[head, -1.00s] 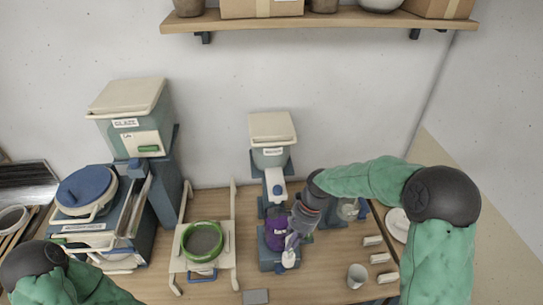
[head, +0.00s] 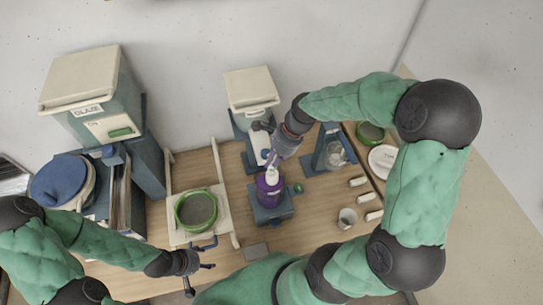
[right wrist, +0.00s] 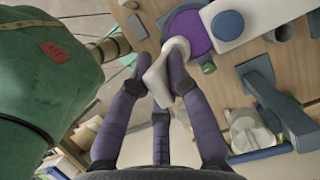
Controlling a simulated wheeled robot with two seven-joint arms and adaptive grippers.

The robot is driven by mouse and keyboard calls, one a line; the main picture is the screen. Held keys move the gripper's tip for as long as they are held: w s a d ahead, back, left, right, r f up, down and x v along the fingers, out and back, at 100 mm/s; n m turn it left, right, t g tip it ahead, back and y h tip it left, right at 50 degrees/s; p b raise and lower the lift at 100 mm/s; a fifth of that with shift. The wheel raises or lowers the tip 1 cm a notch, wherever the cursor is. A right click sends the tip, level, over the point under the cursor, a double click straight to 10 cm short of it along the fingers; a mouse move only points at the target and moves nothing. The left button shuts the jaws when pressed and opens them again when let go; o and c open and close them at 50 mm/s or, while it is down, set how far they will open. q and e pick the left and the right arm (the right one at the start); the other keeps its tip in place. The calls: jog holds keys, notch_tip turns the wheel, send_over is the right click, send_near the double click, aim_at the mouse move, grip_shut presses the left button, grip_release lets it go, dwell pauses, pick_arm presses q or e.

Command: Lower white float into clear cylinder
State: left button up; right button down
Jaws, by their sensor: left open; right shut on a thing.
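My right gripper (head: 273,163) is shut on the white float (head: 272,175), whose lower end shows over the purple container (head: 270,193). In the right wrist view, the float (right wrist: 157,78) is pinched between the fingertips, its rounded end overlapping the purple top (right wrist: 190,30). I cannot tell whether they touch. The clear cylinder (head: 336,155) stands to the right on a blue-grey stand, apart from the float. My left gripper (head: 207,266) is open and empty at the front left, in front of the green-rimmed sieve.
The green-rimmed sieve (head: 196,210) sits on a cream frame. A grey cup (head: 347,218) and several cream blocks lie at the right. A dispenser with a cream lid (head: 251,87) stands behind the purple container. A small grey block (head: 256,250) lies in front.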

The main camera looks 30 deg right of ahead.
aim_at(272, 178)
jog(key=shift+w+f+b, duration=0.4)
jog(key=shift+f+b, duration=0.05)
jog(key=shift+f, duration=0.6)
jog(key=shift+s+f+b, duration=0.25)
jog(key=shift+f+b, duration=0.15)
jog(key=shift+b, duration=0.25)
jog(key=shift+w+f+b, duration=0.15)
jog(key=shift+f+b, duration=0.5)
jog(key=shift+f, duration=0.15)
jog(key=shift+f+b, duration=0.7)
pick_arm(q)
notch_tip(272, 178, down, 12)
jog(key=b, duration=0.6)
jog(key=shift+w+b, duration=0.3)
jog(key=shift+b, duration=0.05)
pick_arm(e)
jog(key=shift+f, duration=3.7)
